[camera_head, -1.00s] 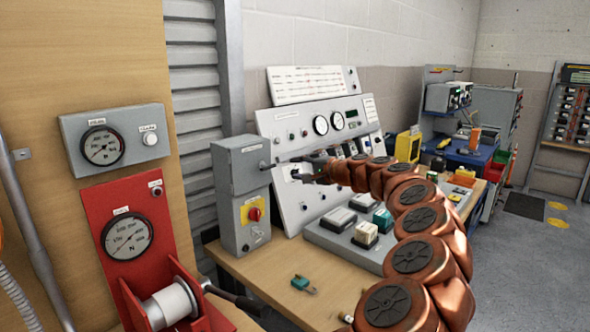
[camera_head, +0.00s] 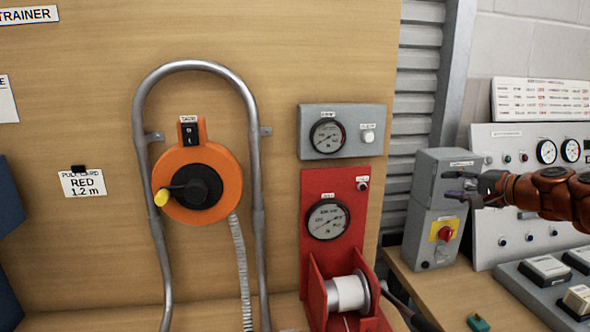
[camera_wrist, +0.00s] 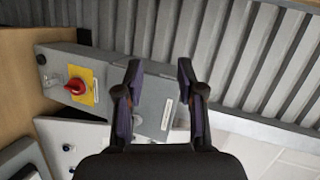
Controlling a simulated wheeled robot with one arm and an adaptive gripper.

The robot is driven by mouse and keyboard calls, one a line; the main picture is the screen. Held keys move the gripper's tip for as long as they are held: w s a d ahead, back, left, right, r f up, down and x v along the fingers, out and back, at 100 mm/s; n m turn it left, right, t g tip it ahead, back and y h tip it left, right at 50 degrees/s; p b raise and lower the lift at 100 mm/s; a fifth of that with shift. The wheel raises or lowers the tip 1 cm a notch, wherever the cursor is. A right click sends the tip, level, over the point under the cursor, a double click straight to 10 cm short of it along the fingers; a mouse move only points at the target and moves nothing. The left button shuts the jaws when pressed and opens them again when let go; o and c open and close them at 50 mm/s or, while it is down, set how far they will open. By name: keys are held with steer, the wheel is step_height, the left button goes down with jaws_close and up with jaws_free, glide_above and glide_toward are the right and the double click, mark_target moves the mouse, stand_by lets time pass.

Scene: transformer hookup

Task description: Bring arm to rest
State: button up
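My copper-coloured arm (camera_head: 555,192) reaches in from the right edge of the head view. My gripper (camera_head: 452,184) is at its left end, in front of the upper part of a grey switch box (camera_head: 425,205). In the wrist view my gripper (camera_wrist: 159,68) has its two dark fingers spread apart with nothing between them. The grey box (camera_wrist: 60,60) lies behind and to the left of the fingers there, with its red knob on a yellow plate (camera_wrist: 76,87). I cannot tell the exact gap between the fingertips and the box.
A wooden panel (camera_head: 80,240) carries an orange reel (camera_head: 215,190) inside a bent metal pipe (camera_head: 252,100), a gauge box (camera_head: 310,142) and a red winch unit (camera_head: 312,220). A control console (camera_head: 500,142) stands on the bench at right. A green padlock-like item (camera_head: 478,323) lies on the bench.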

steer(key=s+a+n+g+y, duration=0.1)
steer(key=s+a+n+g, duration=0.15)
steer(key=a, duration=0.55)
steer(key=s+a+n+g+y, duration=0.1)
steer(key=s+a+n+g, duration=0.15)
steer(key=a, duration=0.55)
steer(key=s+a+f+n+g+h+p, duration=0.1)
steer(key=s+a+f+n+g+p, duration=0.25)
steer(key=s+a, duration=0.7)
steer(key=s+d+f+n+g+h, duration=0.1)
steer(key=s+f+g+h, duration=0.1)
steer(key=s+f, duration=0.3)
steer(key=s+d+f+n+g+h, duration=0.1)
steer(key=s+f, duration=0.4)
steer(key=s, duration=0.9)
steer(key=s+d+f+n+g+h, duration=0.1)
steer(key=s+d+f+g+h, duration=0.1)
steer(key=s, duration=0.8)
step_height(320, 180, down, 3)
steer(key=shift+s+d+f+g+h, duration=0.2)
steer(key=shift+g+h, duration=0.55)
steer(key=shift+h, duration=0.35)
